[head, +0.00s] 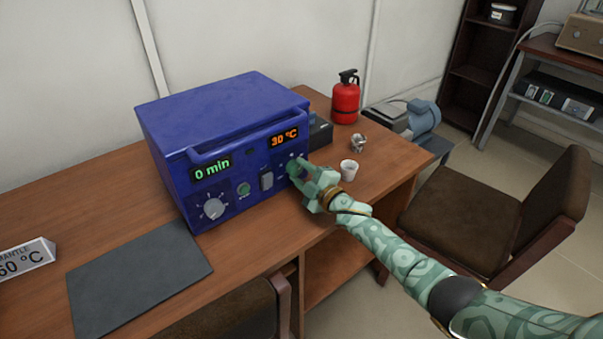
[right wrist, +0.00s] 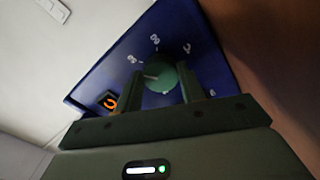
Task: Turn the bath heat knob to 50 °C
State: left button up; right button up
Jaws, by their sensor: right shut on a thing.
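The blue bath unit (head: 223,110) stands on the wooden desk, with an orange display (head: 284,137) reading 30 °C and a green display (head: 211,168) reading 0 min. My right gripper (head: 298,172) is at the right end of its front panel, below the orange display. In the right wrist view the gripper (right wrist: 172,88) is shut on a round green heat knob (right wrist: 160,74), one finger on each side. A pale pointer mark shows on the knob's left side, and printed scale numbers surround it. In the head view the gripper mostly hides this knob. My left gripper is not in view.
A pale timer knob (head: 213,209) is on the panel's left. A dark mat (head: 140,277) and a white sign (head: 27,258) lie to the left. A white cup (head: 348,170), a small metal item (head: 358,143) and a red extinguisher (head: 345,98) stand right of the unit. A brown chair (head: 465,219) is at right.

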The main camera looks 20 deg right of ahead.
jog(key=o, duration=1)
jog(key=shift+f, duration=0.1)
jog(key=p+v, duration=0.1)
jog(key=v, duration=0.1)
jog(key=p+v, duration=0.1)
jog(key=v, duration=0.2)
jog(key=p+v, duration=0.1)
jog(key=v, duration=0.1)
jog(key=shift+s+d+r+p, duration=0.15)
jog(key=shift+s+r+p, duration=0.15)
jog(key=shift+r+p, duration=0.05)
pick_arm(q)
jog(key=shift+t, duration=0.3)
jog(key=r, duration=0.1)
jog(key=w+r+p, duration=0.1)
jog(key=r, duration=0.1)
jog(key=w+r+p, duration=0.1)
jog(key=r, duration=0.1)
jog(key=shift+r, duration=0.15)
pick_arm(e)
jog(key=v, duration=0.8)
jog(key=shift+s+d+f, duration=0.1)
jog(key=shift+s+f, duration=0.2)
jog(key=shift+s, duration=0.1)
